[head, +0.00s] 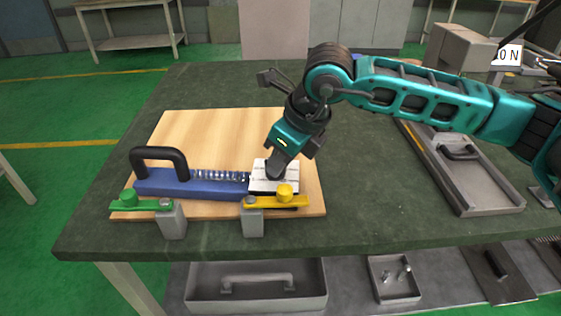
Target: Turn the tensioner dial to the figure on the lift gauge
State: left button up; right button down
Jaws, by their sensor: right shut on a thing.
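My right gripper (275,170) reaches down from the right and is shut at a white scale plate (261,186) on the right end of a blue bar. It appears to hold the tensioner dial, which its fingers mostly hide; the dial's setting cannot be read. The blue bar (205,187) carries a coil spring (220,176) and a black handle (160,153). A white sign, apparently the lift gauge (509,55), stands at the far upper right. It reads "0 N" at its visible end; the figure's left part is unclear. My left gripper is not in view.
The bar lies on a wooden board (190,128) on a dark green table (365,225). A green clamp (128,201) and a yellow clamp (285,195) sit along its front edge. A grey tray (480,195) lies right. The table between board and tray is clear.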

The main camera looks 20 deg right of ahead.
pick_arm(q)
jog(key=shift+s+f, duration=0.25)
pick_arm(e)
jog(key=c, duration=1.1)
grip_release()
pick_arm(q)
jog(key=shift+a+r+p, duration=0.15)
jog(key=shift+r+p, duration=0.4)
jog(key=shift+p, duration=0.15)
pick_arm(e)
jog(key=shift+v, duration=6.45)
